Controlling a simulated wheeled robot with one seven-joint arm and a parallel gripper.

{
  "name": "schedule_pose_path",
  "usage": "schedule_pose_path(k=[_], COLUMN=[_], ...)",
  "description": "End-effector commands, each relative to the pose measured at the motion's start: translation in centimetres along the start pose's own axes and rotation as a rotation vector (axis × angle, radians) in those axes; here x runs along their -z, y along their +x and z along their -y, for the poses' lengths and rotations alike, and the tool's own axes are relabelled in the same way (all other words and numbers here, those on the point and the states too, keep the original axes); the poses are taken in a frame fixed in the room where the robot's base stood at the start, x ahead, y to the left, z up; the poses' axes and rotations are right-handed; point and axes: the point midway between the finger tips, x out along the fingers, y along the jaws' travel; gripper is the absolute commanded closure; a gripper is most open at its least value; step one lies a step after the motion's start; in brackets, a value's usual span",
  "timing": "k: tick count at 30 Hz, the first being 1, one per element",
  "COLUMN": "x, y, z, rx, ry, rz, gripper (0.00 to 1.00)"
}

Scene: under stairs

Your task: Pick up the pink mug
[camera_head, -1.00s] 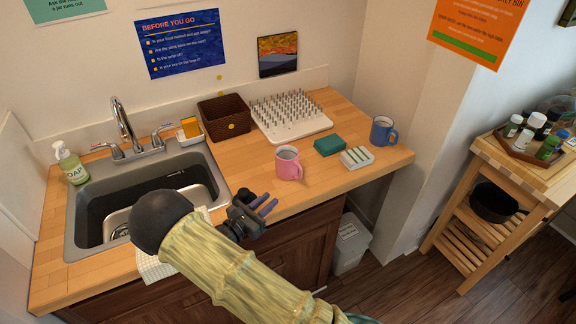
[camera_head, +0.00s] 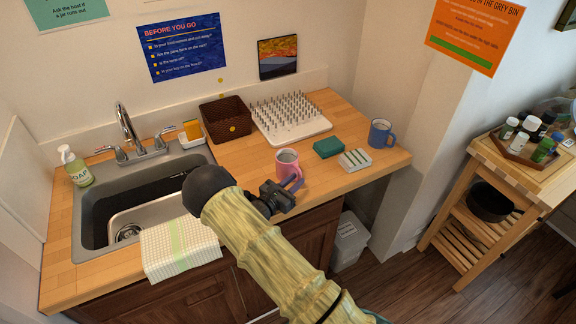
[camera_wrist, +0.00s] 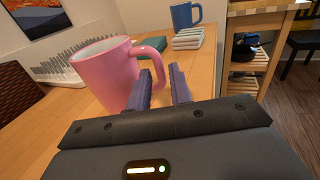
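The pink mug (camera_head: 288,164) stands upright on the wooden counter near its front edge. In the wrist view the pink mug (camera_wrist: 108,74) is large, just left of the fingers, with its handle pointing right toward them. My gripper (camera_head: 294,183) is at the front side of the mug, close to the handle.
A white peg rack (camera_head: 291,118) and brown basket (camera_head: 226,118) are behind. The sink (camera_head: 100,207) and a draped towel (camera_head: 178,248) are left.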

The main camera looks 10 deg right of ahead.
Motion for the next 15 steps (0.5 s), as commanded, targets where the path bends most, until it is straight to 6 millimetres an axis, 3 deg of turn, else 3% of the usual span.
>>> schedule_pose_path(k=[8,15], x=[-0.1,-0.9], y=[0.1,3.0], z=[0.0,0.1], rx=[0.001,0.004], ry=[0.0,0.0], rz=[0.0,-0.001], gripper=[0.79,0.79])
